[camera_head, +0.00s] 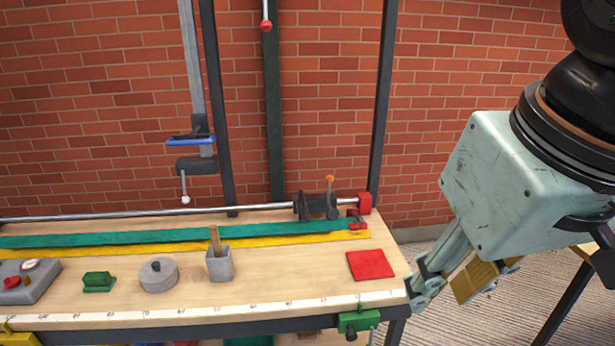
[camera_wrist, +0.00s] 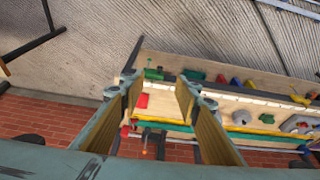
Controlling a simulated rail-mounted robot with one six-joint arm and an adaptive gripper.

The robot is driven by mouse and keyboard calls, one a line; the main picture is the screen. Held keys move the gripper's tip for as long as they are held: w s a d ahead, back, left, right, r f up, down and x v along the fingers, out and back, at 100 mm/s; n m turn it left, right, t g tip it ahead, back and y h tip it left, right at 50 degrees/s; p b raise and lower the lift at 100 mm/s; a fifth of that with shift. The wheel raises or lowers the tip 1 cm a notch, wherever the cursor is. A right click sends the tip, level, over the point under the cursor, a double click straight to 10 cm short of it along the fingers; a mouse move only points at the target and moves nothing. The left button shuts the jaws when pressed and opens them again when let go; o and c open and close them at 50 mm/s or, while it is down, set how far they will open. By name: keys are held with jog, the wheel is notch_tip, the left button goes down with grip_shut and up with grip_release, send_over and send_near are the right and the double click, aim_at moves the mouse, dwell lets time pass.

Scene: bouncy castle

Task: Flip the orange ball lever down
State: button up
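The orange ball (camera_head: 330,178) tops a short lever that stands up from a dark clamp (camera_head: 316,205) on the metal bar at the back of the bench. In the wrist view the orange ball (camera_wrist: 145,154) shows small and low, beyond and between my fingers. My gripper (camera_head: 446,276) hangs at the bench's right front corner, apart from the lever and to its right. Its yellow-padded fingers stand apart with nothing between them, as the wrist view of my gripper (camera_wrist: 158,86) shows.
The wooden bench (camera_head: 310,285) bears a red square (camera_head: 370,264), a grey cup with a stick (camera_head: 219,262), a round grey weight (camera_head: 158,275) and a green block (camera_head: 98,281). A red end block (camera_head: 364,203) sits right of the lever. Dark posts rise behind.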

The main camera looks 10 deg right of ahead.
jog(key=w+r+n+g+p, duration=0.15)
jog(key=w+r+p, duration=0.4)
jog(key=w, duration=1.15)
jog(key=n+g+p, duration=0.2)
jog(key=n+p, duration=0.8)
jog(key=p, duration=0.2)
send_over(329, 177)
notch_tip(329, 177, down, 16)
jog(key=r, duration=0.1)
jog(key=shift+w+d+f+m, duration=0.1)
jog(key=shift+w+f+m, duration=0.15)
jog(key=shift+w, duration=0.15)
jog(key=shift+f, duration=0.15)
jog(key=shift+w+d+f, duration=0.1)
jog(key=shift+f, duration=6.65)
